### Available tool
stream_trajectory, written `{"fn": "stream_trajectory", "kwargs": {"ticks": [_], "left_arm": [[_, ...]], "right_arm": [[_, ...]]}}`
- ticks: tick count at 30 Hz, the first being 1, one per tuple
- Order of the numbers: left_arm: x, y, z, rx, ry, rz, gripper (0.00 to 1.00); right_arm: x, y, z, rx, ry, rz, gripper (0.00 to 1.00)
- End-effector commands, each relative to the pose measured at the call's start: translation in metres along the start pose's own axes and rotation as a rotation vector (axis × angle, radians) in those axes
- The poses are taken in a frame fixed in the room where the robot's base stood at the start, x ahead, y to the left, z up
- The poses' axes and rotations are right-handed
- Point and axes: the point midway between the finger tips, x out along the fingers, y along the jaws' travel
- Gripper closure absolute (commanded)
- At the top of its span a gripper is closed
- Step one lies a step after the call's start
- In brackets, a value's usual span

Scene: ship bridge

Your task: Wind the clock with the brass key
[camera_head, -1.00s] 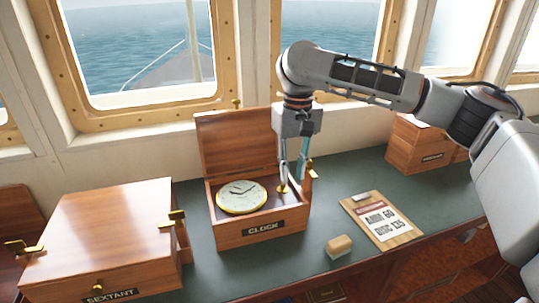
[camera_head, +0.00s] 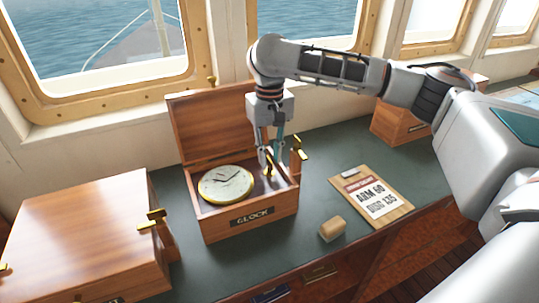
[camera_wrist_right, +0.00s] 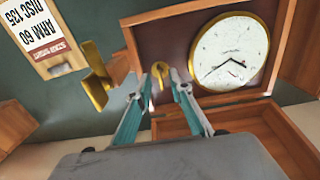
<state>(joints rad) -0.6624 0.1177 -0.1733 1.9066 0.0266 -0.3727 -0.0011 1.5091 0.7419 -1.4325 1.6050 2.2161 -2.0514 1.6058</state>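The open wooden clock box (camera_head: 222,221) stands on the green desktop with its lid raised at the back. The round clock (camera_head: 215,187), white-faced with a brass rim, lies face up in it, and shows in the right wrist view (camera_wrist_right: 222,50). The brass key (camera_wrist_right: 160,70) is upright in the box, right of the clock in the head view. My right gripper (camera_wrist_right: 160,92) points down into the box with its fingers apart. The key shows between and just beyond the fingertips; I see no finger contact. My left gripper is out of view.
A brass latch (camera_head: 299,142) sticks up at the box's right side, close to the gripper. A closed wooden box (camera_head: 80,235) stands left. A wooden block (camera_head: 332,229) and a clipboard (camera_head: 372,195) lie right. Another wooden box (camera_head: 400,122) stands behind. The desktop between them is clear.

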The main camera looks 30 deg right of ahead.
Motion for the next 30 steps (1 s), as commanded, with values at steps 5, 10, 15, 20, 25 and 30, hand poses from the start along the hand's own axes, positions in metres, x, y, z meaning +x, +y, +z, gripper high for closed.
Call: {"fn": "stream_trajectory", "kwargs": {"ticks": [5, 10, 15, 20, 25, 30], "left_arm": [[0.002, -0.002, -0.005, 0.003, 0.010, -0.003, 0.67], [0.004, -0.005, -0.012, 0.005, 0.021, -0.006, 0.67], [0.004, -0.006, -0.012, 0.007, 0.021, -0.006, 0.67], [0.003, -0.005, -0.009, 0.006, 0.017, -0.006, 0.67], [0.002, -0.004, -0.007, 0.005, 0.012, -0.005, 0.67], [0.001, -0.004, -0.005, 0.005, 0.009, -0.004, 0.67]], "right_arm": [[0.005, 0.000, 0.000, 0.000, 0.001, 0.000, 0.79], [0.005, 0.000, 0.000, 0.000, 0.001, 0.000, 0.79], [0.004, 0.000, 0.000, 0.000, 0.001, 0.000, 1.00], [0.004, 0.000, 0.000, -0.002, 0.001, 0.000, 1.00], [0.004, 0.000, 0.000, -0.026, 0.001, 0.000, 1.00], [0.004, 0.000, 0.000, -0.100, 0.001, 0.000, 1.00]]}}
